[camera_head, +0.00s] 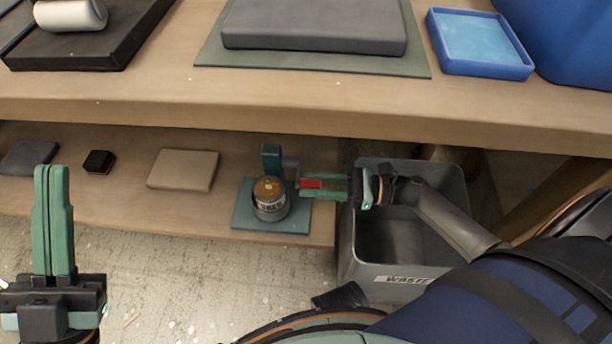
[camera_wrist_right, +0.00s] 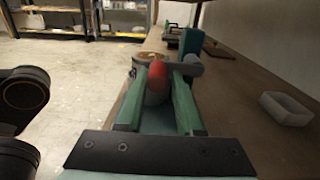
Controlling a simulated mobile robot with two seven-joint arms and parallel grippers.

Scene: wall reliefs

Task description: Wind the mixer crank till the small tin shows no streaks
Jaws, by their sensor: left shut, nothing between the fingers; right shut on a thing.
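The mixer (camera_head: 271,158) stands on a teal base on the lower shelf, with a teal upright at its back. The small tin (camera_head: 271,207) sits upright in it; its top looks orange-brown, and streaks are too small to tell. The crank's red handle (camera_head: 311,184) is between the fingers of my right gripper (camera_head: 322,187), which is shut on it from the right. In the right wrist view the red handle (camera_wrist_right: 157,74) shows between the green fingers, with the tin partly hidden behind. My left gripper (camera_head: 52,172) is shut and empty, pointing up at the lower left.
A grey waste bin (camera_head: 400,272) stands right of the mixer, under my right arm. A beige block (camera_head: 183,170), a small black block (camera_head: 99,161) and a grey pad (camera_head: 30,157) lie left on the lower shelf. The bench top (camera_head: 150,98) overhangs behind.

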